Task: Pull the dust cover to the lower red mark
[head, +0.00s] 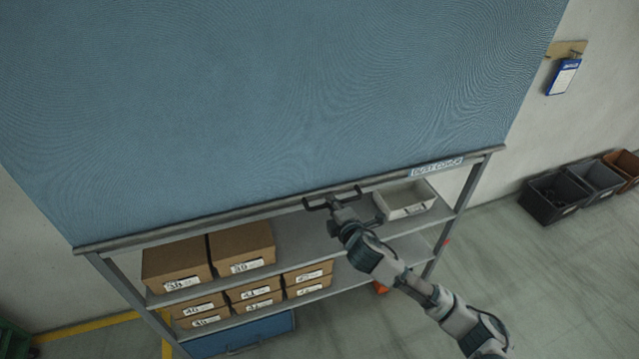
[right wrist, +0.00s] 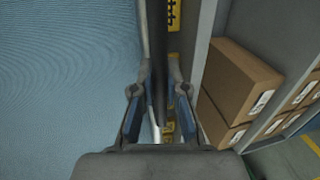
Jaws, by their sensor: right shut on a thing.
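The blue dust cover (head: 270,90) hangs in front of the upper part of a shelf rack. A grey bottom bar (head: 200,228) with a "DUST COVER" label runs along its lower edge. A dark pull handle (head: 318,206) sits at the middle of the bar. My right gripper (head: 338,204) is shut on this handle. In the right wrist view, the right gripper's fingers (right wrist: 158,105) stand on both sides of a dark bar, with the cover (right wrist: 60,80) at left. A small red mark (head: 446,241) shows on the right post, below the bar. My left gripper is not in view.
Brown boxes (head: 176,262) and a light grey bin (head: 405,200) stand on the shelves below the bar. A blue bin (head: 240,335) is underneath. Dark crates (head: 553,197) stand by the wall at right.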

